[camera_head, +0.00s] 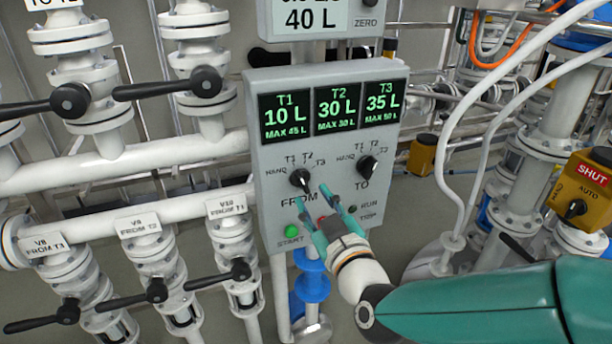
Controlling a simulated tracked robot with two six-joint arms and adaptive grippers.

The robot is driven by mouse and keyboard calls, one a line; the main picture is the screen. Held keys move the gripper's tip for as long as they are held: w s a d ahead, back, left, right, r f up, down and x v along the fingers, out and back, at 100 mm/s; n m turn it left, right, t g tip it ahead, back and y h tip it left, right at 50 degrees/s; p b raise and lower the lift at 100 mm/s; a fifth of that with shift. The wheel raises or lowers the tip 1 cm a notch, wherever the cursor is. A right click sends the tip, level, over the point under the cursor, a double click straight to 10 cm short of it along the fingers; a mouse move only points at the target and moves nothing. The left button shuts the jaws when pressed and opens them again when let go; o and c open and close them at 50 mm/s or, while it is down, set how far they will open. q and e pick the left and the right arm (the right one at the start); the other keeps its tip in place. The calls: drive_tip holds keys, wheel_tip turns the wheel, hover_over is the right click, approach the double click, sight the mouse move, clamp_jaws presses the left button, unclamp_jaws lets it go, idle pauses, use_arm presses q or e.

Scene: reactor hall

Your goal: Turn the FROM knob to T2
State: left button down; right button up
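The FROM knob (300,179) is a small black dial on the left of the grey control panel (262,160). HAND, T1, T2 and T3 are marked around it; its pointer is too small to read surely. My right gripper (312,197) is just below it, over the FROM lettering and partly hiding it. Its two teal fingers are spread with nothing between them, and their tips look close to the knob, not around it. Whether they touch the panel I cannot tell. My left gripper is out of view.
The TO knob (368,167) sits right of the FROM knob. A green START button (291,231) is at the lower left, left of the gripper. Displays above read T1 10 L, T2 30 L (338,106), T3 35 L. Valves and pipes crowd the left; white hoses hang on the right.

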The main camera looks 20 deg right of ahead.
sight(305, 187)
drive_tip(key=w, duration=0.5)
drive_tip(key=shift+w+a+p, duration=0.1)
drive_tip(key=shift+p, duration=0.25)
clamp_jaws()
